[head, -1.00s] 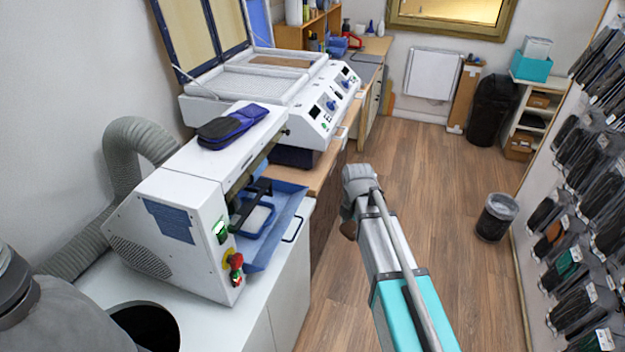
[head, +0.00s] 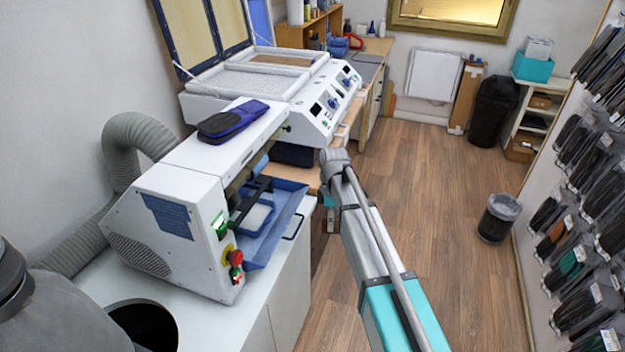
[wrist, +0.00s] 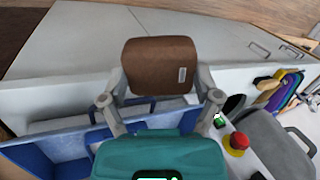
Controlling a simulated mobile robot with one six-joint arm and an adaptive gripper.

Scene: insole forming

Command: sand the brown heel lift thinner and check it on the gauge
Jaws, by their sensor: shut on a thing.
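The brown heel lift (wrist: 160,66) is held between the fingers of my gripper (wrist: 160,85) in the wrist view, with a small pale label on its right part. The lift is clear of the cabinet behind it. In the head view my arm reaches toward the sanding machine, and the gripper and lift are mostly hidden behind the arm. The white sanding machine (head: 165,215) stands on the left counter, with a blue tray (head: 272,232) at its front; the tray also shows in the wrist view (wrist: 50,155). I cannot make out the gauge.
A red stop button (head: 236,257) sits on the machine's front corner; it shows in the wrist view (wrist: 238,141). Blue-black insoles (head: 232,121) lie on its top. A forming press (head: 300,95) stands beyond. A bin (head: 497,218) stands right on otherwise open floor.

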